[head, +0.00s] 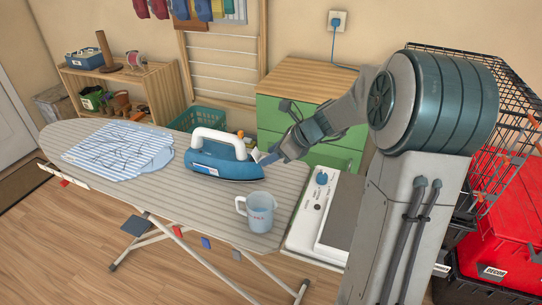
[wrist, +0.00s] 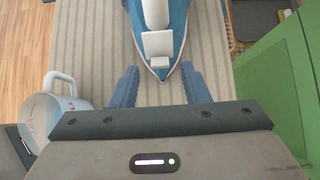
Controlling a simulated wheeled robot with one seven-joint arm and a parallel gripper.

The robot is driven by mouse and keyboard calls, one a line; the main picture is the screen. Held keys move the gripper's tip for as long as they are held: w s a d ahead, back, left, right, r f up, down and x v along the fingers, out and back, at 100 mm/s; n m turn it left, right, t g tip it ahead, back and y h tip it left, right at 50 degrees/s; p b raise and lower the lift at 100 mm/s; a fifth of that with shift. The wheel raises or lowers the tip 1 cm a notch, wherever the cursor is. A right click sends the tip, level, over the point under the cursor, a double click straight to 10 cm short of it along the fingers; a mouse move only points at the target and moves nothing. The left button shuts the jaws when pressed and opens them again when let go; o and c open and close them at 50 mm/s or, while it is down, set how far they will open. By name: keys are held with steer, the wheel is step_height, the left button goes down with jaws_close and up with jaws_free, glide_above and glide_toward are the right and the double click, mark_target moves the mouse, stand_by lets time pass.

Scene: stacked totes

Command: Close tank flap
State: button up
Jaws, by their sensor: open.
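A blue and white iron (head: 222,165) rests on its soleplate on the striped ironing board. It also shows in the wrist view (wrist: 176,18), nose toward me. Its white tank flap (wrist: 158,45) is near the nose and looks raised; in the head view the flap (head: 256,155) shows as a small white piece beside my fingers. My gripper (head: 268,158) is at the iron's nose. Contact with the iron cannot be told.
A measuring cup (head: 260,213) with bluish liquid stands on the ironing board (head: 180,210) near its front edge. A green cabinet (head: 300,110) stands behind, and a white machine (head: 320,205) is right of the board.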

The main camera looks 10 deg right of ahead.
steer(key=shift+w+a+f, duration=0.1)
steer(key=shift+a+f, duration=0.1)
jaws_close()
